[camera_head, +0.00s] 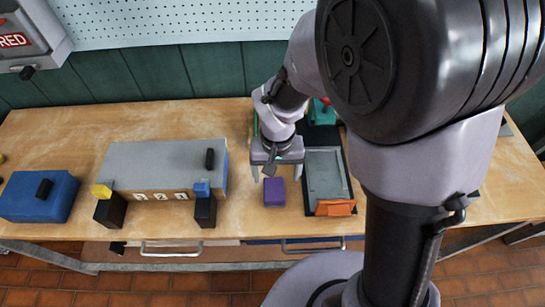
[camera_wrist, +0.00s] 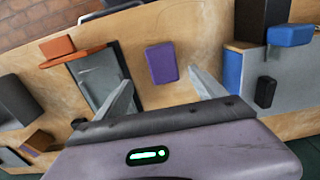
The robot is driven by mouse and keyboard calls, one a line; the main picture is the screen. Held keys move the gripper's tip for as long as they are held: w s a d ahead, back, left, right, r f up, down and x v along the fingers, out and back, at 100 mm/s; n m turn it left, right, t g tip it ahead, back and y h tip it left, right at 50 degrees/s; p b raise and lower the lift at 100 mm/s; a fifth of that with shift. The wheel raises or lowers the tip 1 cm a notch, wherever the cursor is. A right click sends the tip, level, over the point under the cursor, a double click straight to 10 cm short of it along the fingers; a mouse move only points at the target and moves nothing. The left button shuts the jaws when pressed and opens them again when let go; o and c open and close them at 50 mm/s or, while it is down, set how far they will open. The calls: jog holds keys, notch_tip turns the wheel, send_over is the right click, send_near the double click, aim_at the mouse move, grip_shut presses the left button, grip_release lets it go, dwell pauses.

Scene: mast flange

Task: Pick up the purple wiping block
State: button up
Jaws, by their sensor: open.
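The purple wiping block (camera_head: 274,192) lies on the wooden workbench, just in front of my gripper. It also shows in the wrist view (camera_wrist: 162,64), beyond and between my two fingers. My gripper (camera_head: 276,174) is above the bench with its fingers apart and nothing between them. In the wrist view my gripper (camera_wrist: 165,88) points toward the block, and its fingertips appear apart from it. The block is in full view in the wrist view.
Right of the block is a dark tray with a grey plate (camera_head: 326,175) and an orange piece (camera_head: 335,208). Left stands a grey-topped box (camera_head: 165,158) with black blocks in front. A blue box (camera_head: 38,197) sits far left. Bare wood surrounds the block.

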aim_at(274, 189)
notch_tip(274, 189, down, 5)
jog(key=shift+r+b, duration=0.2)
jog(key=shift+b, duration=0.4)
jog(key=f+b, duration=0.1)
jog(key=f, duration=0.2)
jog(key=f+b, duration=0.1)
jog(key=f, duration=0.1)
jog(key=shift+w+a+f+b, duration=0.15)
jog(key=shift+w+a+b, duration=0.1)
jog(key=shift+b, duration=0.1)
jog(key=shift+r, duration=0.2)
jog(key=c, duration=1.5)
notch_tip(274, 189, up, 10)
jog(key=p, duration=0.4)
